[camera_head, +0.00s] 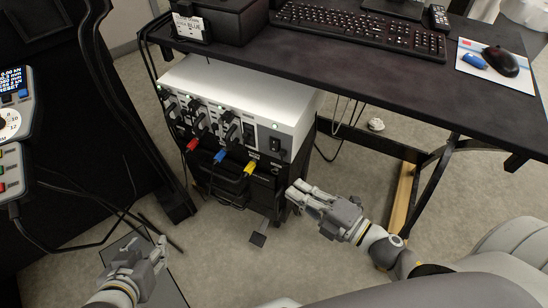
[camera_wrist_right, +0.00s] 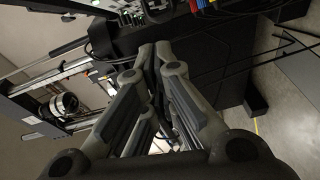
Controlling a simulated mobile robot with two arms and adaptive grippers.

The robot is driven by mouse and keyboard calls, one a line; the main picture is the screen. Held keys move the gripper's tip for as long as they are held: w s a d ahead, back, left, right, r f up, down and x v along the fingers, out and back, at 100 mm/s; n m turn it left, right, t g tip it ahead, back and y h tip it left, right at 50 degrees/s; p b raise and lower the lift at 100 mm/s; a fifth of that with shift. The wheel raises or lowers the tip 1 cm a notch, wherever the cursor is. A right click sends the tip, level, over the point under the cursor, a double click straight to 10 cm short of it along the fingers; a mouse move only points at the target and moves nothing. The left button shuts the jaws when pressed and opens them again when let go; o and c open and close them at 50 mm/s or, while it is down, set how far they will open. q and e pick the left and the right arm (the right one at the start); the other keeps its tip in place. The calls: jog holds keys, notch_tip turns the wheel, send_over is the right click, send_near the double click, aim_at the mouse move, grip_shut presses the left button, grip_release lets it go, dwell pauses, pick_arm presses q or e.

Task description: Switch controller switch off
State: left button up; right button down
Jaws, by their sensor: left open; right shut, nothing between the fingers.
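The controller (camera_head: 262,107) is a white-topped box with a dark front panel, under the desk on a black cabinet. Its front carries several black plugs, small green lights and a black switch (camera_head: 274,146) at the right end; the switch's position is too small to tell. Red, blue and yellow connectors hang below. My right gripper (camera_head: 291,190) is shut and empty, just below and right of the panel, apart from the switch. In the right wrist view its fingers (camera_wrist_right: 158,52) are together, with the panel edge at the top. My left gripper (camera_head: 160,245) is open and empty at lower left.
The black desk (camera_head: 400,85) overhangs the controller and holds a keyboard (camera_head: 360,29), a mouse (camera_head: 503,61) and a black box. A black machine frame with loose cables stands left. A handheld panel (camera_head: 13,120) is at the left edge.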

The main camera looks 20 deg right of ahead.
aim_at(274, 146)
pick_arm(q)
jog(key=shift+w+d+r+t+h+b, duration=0.2)
jog(key=shift+w+d+r+t, duration=0.1)
jog(key=shift+w+r+t, duration=0.4)
jog(key=shift+w+d+r+t+h+b, duration=0.1)
jog(key=shift+w+d+r+t+b, duration=0.15)
jog(key=shift+w+r+t, duration=0.4)
pick_arm(e)
jog(key=w+a, duration=0.2)
jog(key=w, duration=0.9)
jog(key=shift+w+a+f, duration=0.15)
jog(key=shift+a+f, duration=0.05)
jog(key=shift+f, duration=0.15)
pick_arm(q)
jog(key=shift+w, duration=0.15)
jog(key=shift+f+g, duration=0.1)
jog(key=shift+g, duration=0.15)
pick_arm(e)
jog(key=shift+w+d+f, duration=0.15)
jog(key=shift+w+d, duration=0.1)
jog(key=shift+w, duration=0.05)
jog(key=shift+f, duration=0.1)
